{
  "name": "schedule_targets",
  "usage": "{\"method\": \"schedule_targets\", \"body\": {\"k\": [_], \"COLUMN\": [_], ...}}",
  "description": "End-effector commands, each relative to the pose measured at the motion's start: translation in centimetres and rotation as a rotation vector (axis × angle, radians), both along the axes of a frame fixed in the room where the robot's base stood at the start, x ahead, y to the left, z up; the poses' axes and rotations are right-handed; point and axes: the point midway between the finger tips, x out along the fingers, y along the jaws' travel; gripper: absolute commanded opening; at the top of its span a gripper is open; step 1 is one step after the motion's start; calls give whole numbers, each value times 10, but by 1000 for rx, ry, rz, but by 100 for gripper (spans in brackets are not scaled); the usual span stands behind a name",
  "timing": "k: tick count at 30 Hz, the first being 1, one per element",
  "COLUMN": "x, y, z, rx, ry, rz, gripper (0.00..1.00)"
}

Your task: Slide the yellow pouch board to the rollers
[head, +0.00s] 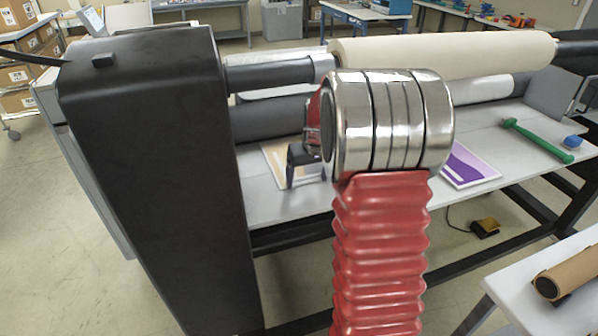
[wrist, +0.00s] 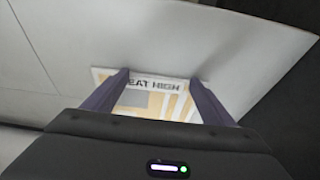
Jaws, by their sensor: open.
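The yellow pouch board (head: 276,154) lies flat on the light grey laminator table, partly hidden behind my arm in the head view. In the head view my gripper (head: 292,182) is partly hidden by my wrist. The dark lower roller (head: 268,119) lies behind the board, below a cream roll (head: 440,53).
A purple and white board (head: 468,166) lies on the table right of my arm. A green-handled tool (head: 537,140) and a small blue object (head: 573,142) lie farther right. A tall black machine housing (head: 150,160) stands at the left. A brown roll (head: 568,272) lies on another table.

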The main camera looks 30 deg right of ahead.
Motion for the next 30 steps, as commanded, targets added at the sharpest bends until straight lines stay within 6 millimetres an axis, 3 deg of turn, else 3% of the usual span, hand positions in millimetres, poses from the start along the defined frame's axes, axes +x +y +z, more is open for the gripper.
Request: {"method": "schedule_targets", "body": {"k": [30], "x": [11], "y": [-2], "z": [-2], "rx": [2], "ry": [3], "rz": [0], "gripper": [78]}}
